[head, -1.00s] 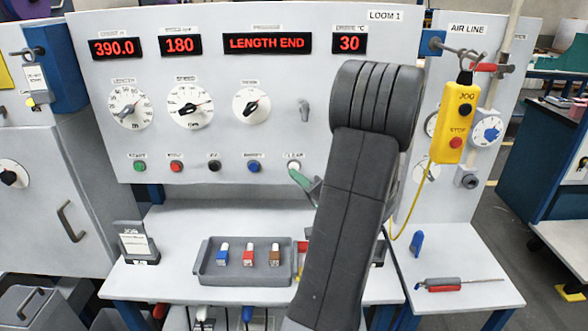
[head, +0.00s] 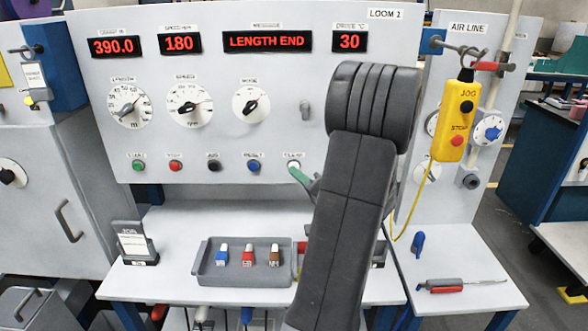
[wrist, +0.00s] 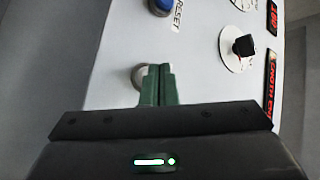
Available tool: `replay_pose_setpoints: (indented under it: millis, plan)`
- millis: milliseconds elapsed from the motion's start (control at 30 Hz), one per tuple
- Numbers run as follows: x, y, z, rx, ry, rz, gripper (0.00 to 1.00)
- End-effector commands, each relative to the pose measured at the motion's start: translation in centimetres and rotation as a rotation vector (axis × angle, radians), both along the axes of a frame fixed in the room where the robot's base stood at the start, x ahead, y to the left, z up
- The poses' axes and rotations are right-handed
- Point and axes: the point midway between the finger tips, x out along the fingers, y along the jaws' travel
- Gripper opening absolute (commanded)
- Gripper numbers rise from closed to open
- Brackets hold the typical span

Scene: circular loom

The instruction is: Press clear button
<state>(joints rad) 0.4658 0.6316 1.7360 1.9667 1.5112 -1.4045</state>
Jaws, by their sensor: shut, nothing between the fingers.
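The clear button (head: 294,164) is the pale button at the right end of the button row on the loom panel, under a small label. My gripper (head: 297,174) has green fingers, closed together and empty, with the tips at the button's lower edge in the head view. In the wrist view the closed fingertips (wrist: 158,68) overlap the right part of the grey-white button (wrist: 138,76). I cannot tell whether they touch it. My arm hides part of the panel to the right.
A blue button (head: 254,166) is the nearest neighbour on the left, and the wrist view shows it too (wrist: 161,6). The mode dial (head: 251,104) is above. A display (head: 267,41) reads LENGTH END. A grey tray (head: 212,270) with small coloured items sits on the shelf below.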

Motion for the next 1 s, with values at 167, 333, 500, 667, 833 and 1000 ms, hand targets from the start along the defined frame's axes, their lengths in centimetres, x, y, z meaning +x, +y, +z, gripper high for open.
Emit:
replay_pose_setpoints:
  millis: [167,333,500,667,833,1000]
  plan:
    - [0.21,0.01,-0.06,-0.001,-0.001,0.0,0.0]
    - [0.41,0.02,-0.07,-0.001,-0.001,0.0,0.0]
    - [0.62,0.02,-0.06,0.0,0.0,0.0,0.0]
    - [0.82,0.02,-0.05,0.001,-0.001,0.001,0.0]
    - [0.88,0.0,0.02,0.0,0.0,0.0,0.0]
    - [0.86,-0.01,0.01,0.0,-0.001,-0.001,0.0]
